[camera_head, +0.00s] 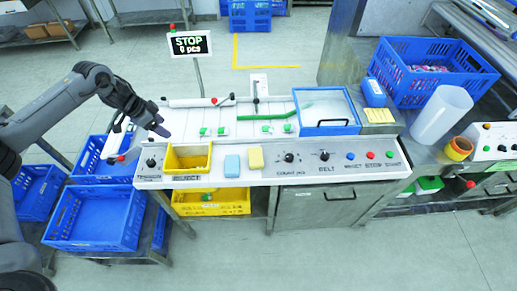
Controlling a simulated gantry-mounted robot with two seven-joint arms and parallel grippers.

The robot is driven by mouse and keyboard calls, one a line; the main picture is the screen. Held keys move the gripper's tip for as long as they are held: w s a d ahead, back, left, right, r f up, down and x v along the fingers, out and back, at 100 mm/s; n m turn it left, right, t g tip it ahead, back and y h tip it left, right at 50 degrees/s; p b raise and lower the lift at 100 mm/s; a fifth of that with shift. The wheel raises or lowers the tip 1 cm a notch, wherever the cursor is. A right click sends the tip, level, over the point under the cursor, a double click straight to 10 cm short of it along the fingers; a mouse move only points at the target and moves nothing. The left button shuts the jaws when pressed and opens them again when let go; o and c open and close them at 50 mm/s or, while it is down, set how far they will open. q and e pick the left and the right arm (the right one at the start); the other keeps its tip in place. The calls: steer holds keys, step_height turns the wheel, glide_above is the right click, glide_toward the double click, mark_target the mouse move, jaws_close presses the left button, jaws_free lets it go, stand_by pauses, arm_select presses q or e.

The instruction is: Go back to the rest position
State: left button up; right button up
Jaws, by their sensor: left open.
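My left arm comes in from the left edge. Its dark left gripper (159,122) is over the left end of the white machine bench (262,176). The jaws are open, and I see nothing between them. The gripper is up and left of the yellow bin (188,157) set in the bench. Its exact height above the bench is hard to tell. My right gripper is not in view.
Blue crates (98,217) stand below the left end of the bench. A blue crate with packets (430,72) and a white cylinder (441,115) are at the right. A STOP sign (190,45) stands behind the bench. The front floor is clear.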

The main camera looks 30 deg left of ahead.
arm_select(q)
steer(key=shift+s+r, duration=0.15)
steer(key=shift+r, duration=0.2)
steer(key=shift+f, duration=0.1)
